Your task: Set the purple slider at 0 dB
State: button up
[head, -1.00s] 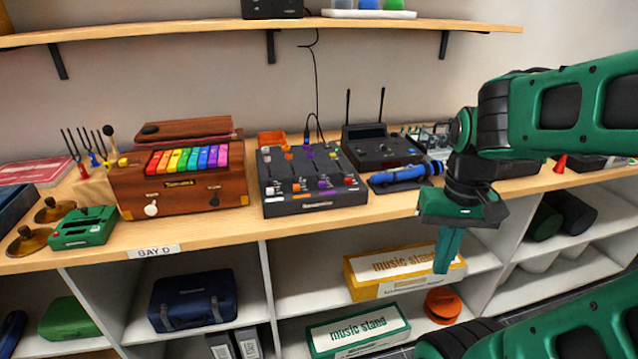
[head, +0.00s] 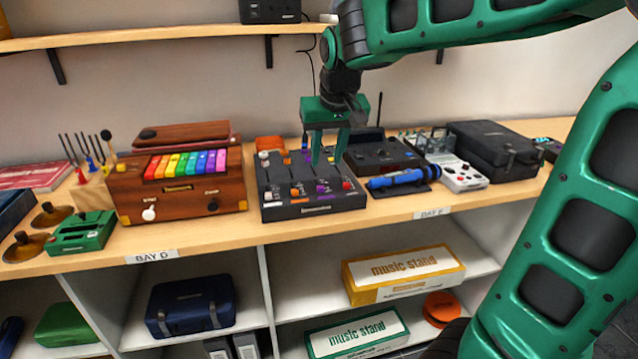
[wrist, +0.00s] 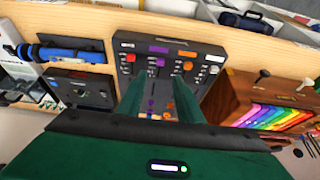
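The dark mixer (head: 290,212) stands on the shelf with several coloured caps and vertical slots on its top. One purple cap (head: 322,188) is near its front edge, and another purple piece (head: 306,158) is farther back. The wrist view also shows a purple cap (wrist: 158,49) near the front edge; which purple piece is the slider is too small to tell. My green gripper (head: 328,160) hangs over the mixer's rear right half, fingers down. In the wrist view my gripper (wrist: 157,82) has its fingers apart with nothing between them. Whether a fingertip touches the panel cannot be told.
A wooden instrument with rainbow keys (head: 225,195) stands close on the mixer's left. A shelf board (head: 150,32) runs above. The shelf front edge is clear.

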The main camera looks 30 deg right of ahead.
aim_at(321, 188)
jog(key=x, duration=1.1)
jog(key=shift+r, duration=0.1)
jog(key=shift+w, duration=0.1)
grip_shut()
